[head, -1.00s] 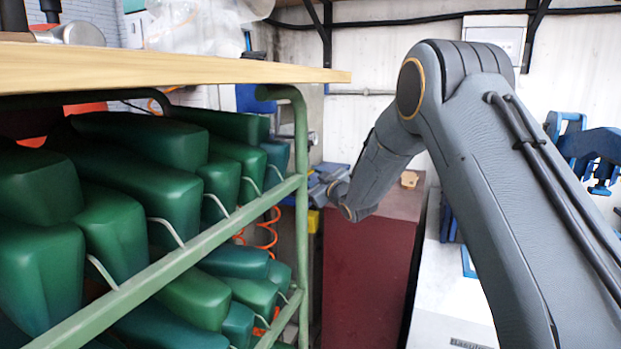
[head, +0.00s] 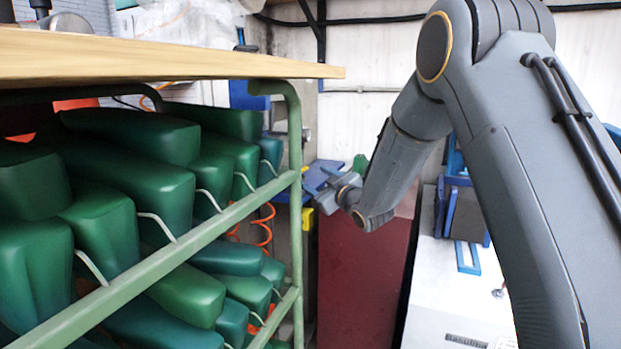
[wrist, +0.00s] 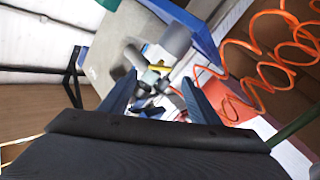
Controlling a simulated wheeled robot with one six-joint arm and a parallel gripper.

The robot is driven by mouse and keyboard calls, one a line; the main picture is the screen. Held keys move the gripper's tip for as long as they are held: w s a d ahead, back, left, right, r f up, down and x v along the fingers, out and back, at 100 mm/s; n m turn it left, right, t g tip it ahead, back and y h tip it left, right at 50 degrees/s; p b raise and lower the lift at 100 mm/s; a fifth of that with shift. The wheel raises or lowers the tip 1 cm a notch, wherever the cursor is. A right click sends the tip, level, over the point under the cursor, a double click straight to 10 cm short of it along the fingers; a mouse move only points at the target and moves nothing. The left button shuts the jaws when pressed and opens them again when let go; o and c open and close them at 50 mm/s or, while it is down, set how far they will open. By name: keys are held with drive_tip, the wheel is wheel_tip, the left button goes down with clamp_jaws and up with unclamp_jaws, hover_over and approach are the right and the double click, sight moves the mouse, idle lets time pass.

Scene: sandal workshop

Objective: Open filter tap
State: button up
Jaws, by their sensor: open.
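My gripper (wrist: 160,98) is open in the wrist view, with its two dark fingers spread apart. Ahead of and between the fingers is a small cluster of fittings with a grey cylinder (wrist: 176,40), a yellow part (wrist: 155,56) and small grey-green pieces. This looks like the filter and its tap, but I cannot tell which piece is the tap handle. No contact with it shows. In the head view my gripper (head: 338,188) is at the far end of the shelf, beside a blue item (head: 318,175); the tap is not clear there.
A coiled orange hose (wrist: 270,50) hangs close on the right in the wrist view. A green metal rack (head: 295,200) with several green shoe lasts (head: 130,190) fills the left of the head view. A dark red cabinet (head: 355,280) stands below my gripper.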

sight(303, 172)
drive_tip(key=shift+s+d, duration=0.1)
drive_tip(key=shift+s, duration=0.15)
drive_tip(key=shift+p, duration=0.5)
drive_tip(key=p, duration=0.6)
drive_tip(key=shift+s+d+r+p, duration=0.1)
drive_tip(key=shift+s+r+p, duration=0.1)
drive_tip(key=shift+r+p, duration=0.15)
drive_tip(key=shift+s+d+f+p, duration=0.15)
drive_tip(key=shift+f+p, duration=0.1)
drive_tip(key=shift+p, duration=1)
drive_tip(key=shift+p+x, duration=0.75)
drive_tip(key=shift+x, duration=3.25)
